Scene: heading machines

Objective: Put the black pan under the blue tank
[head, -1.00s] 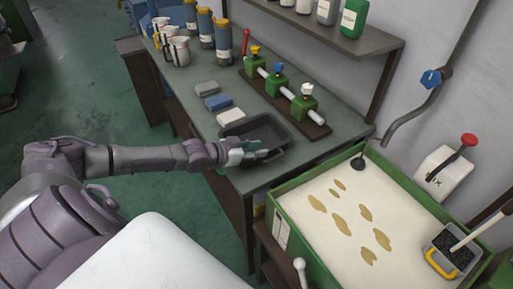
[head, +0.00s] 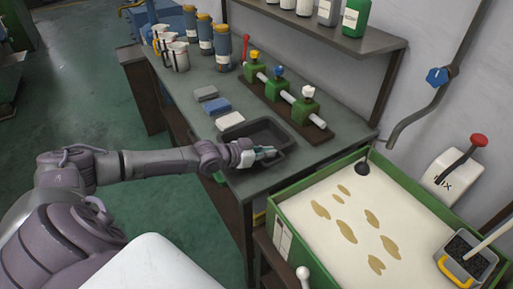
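The black pan (head: 268,130) is a shallow dark rectangular tray on the grey bench, near its front right end. My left gripper (head: 265,154) is at the pan's near edge and overlaps it in the picture. I cannot tell whether its fingers touch the rim or are closed on it. Part of the pan's near side is hidden by the gripper. My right gripper is not in view.
Grey, blue and white blocks (head: 217,106) lie left of the pan. Green valves on a board (head: 290,104) stand behind it. Jugs (head: 178,54) and blue-brown bottles (head: 222,47) are farther left. A green-rimmed white-topped tank (head: 300,205) stands to the right.

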